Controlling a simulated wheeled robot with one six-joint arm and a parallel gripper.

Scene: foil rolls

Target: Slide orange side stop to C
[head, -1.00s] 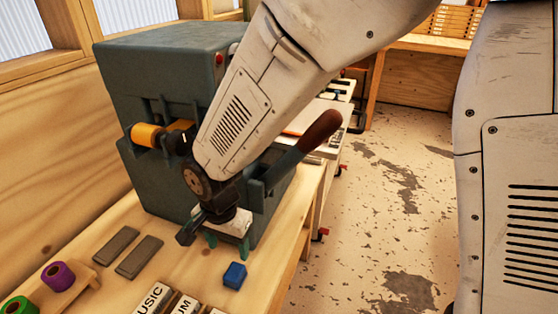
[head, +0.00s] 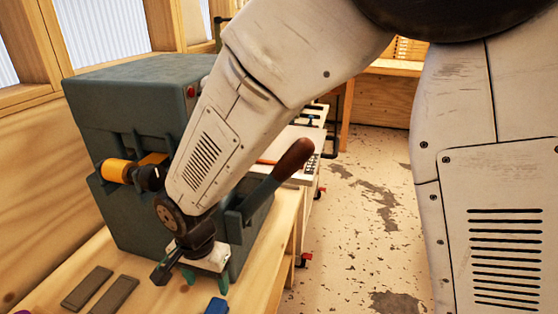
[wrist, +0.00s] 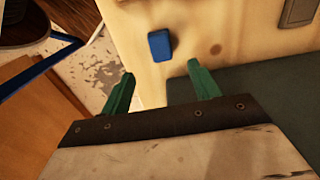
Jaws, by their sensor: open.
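The grey-green machine (head: 140,110) stands on the wooden bench at left, with an orange roll (head: 117,171) on its front. A small flat orange piece (head: 266,162) shows on a pale surface behind the machine's lever; I cannot tell whether it is the side stop. No letter C is readable. My gripper (head: 206,281) points down in front of the machine, its green fingers apart and empty. In the wrist view, my gripper (wrist: 160,72) is open, with a blue block (wrist: 160,46) seen beyond the fingertips, not between them. My arm hides part of the machine.
The blue block (head: 216,306) lies on the bench (head: 150,299) near the picture's bottom edge. Two grey bars (head: 101,290) lie to its left. A lever with a brown handle (head: 293,158) sticks out at the machine's right. Open floor (head: 345,240) lies right of the bench.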

